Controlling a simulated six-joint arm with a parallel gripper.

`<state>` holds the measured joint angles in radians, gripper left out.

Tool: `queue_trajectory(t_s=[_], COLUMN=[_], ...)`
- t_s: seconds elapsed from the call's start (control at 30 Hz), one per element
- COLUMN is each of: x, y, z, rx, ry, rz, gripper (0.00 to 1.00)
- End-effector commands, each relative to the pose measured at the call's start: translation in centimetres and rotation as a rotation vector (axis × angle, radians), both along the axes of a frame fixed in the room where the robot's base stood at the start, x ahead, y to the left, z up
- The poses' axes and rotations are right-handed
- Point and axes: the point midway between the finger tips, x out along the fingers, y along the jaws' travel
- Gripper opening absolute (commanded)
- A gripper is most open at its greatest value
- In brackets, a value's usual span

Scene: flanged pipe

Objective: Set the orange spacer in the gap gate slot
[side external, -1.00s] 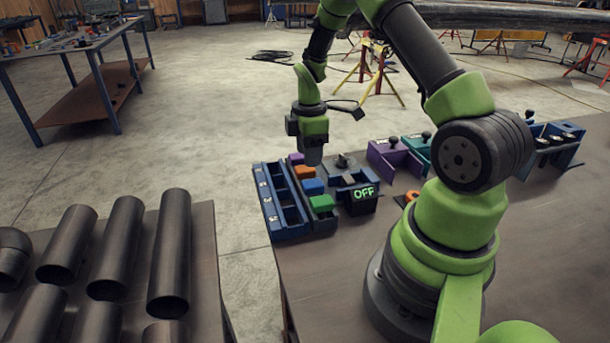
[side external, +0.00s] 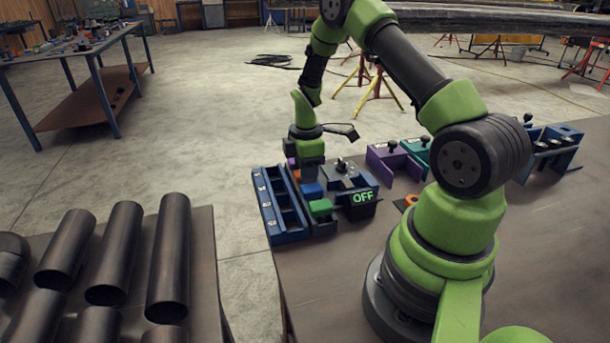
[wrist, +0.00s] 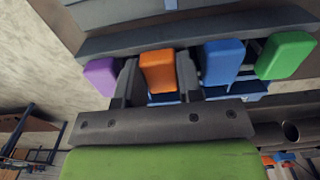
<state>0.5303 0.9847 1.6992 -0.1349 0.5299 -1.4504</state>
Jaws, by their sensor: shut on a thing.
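The orange spacer (wrist: 157,72) is between the two fingers of my gripper (wrist: 157,85) in the wrist view, and the fingers are shut on it. It is in the row of coloured spacers, at about their level; I cannot tell whether it is lifted. In the side view my gripper (side external: 308,172) is low over that row and hides most of the orange spacer. A blue rack (side external: 268,212) with several empty compartments and small white labels stands just left of the row. I cannot tell which place is the gap gate slot.
A purple spacer (wrist: 100,76) is close on one side, a blue spacer (wrist: 222,62) and a green spacer (wrist: 285,55) on the other. Purple (side external: 385,158) and teal (side external: 417,152) holders stand behind.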

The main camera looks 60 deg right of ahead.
Motion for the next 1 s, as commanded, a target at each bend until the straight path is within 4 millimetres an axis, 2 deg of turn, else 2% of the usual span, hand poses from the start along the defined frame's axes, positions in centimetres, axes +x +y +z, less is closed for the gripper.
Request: queue_trajectory(t_s=[0.17,0.3,0.5,0.7,1.0], x=[0.1,0.1,0.1,0.0,0.0], y=[0.0,0.0,-0.1,0.0,0.0], z=[2.3,5.3,8.8,11.3,13.9], rx=[-0.003,-0.004,-0.004,-0.002,-0.002], ry=[-0.004,-0.006,-0.005,-0.004,-0.004], rz=[0.0,0.0,0.0,0.0,0.0], gripper=[0.06,0.06,0.06,0.06,0.06])
